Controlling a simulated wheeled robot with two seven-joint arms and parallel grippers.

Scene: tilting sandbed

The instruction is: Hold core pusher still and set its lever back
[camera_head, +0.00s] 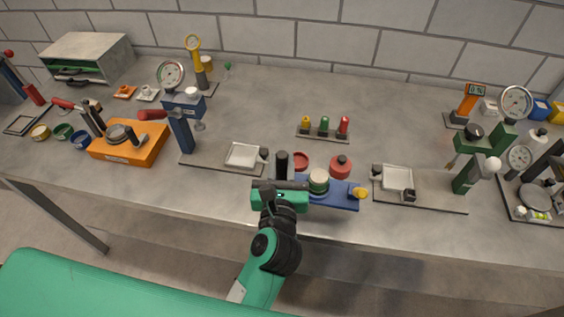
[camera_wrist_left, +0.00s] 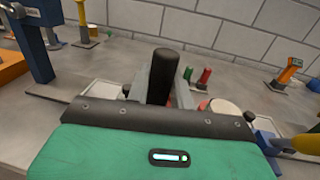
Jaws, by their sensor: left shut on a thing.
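The blue-based device on the bench, which I take as the core pusher (camera_head: 340,195), stands at the front middle. It carries a cream cylinder with a green band (camera_head: 318,181) and a yellow knob (camera_head: 360,193) at its right end. A thick black upright grip (camera_head: 281,161) stands at its left end. My left gripper (camera_head: 281,179) is shut on this grip, with the grey fingers on either side of it in the left wrist view (camera_wrist_left: 158,88). The gripper body hides the device's left part and the grip's foot. My right gripper is not in view.
White trays on dark plates lie left (camera_head: 243,154) and right (camera_head: 397,178). A red lidded pot (camera_head: 340,167) and a red dish (camera_head: 300,161) sit just behind the device. A rack of coloured bottles (camera_head: 324,127) stands farther back. An orange device (camera_head: 128,145) is at left.

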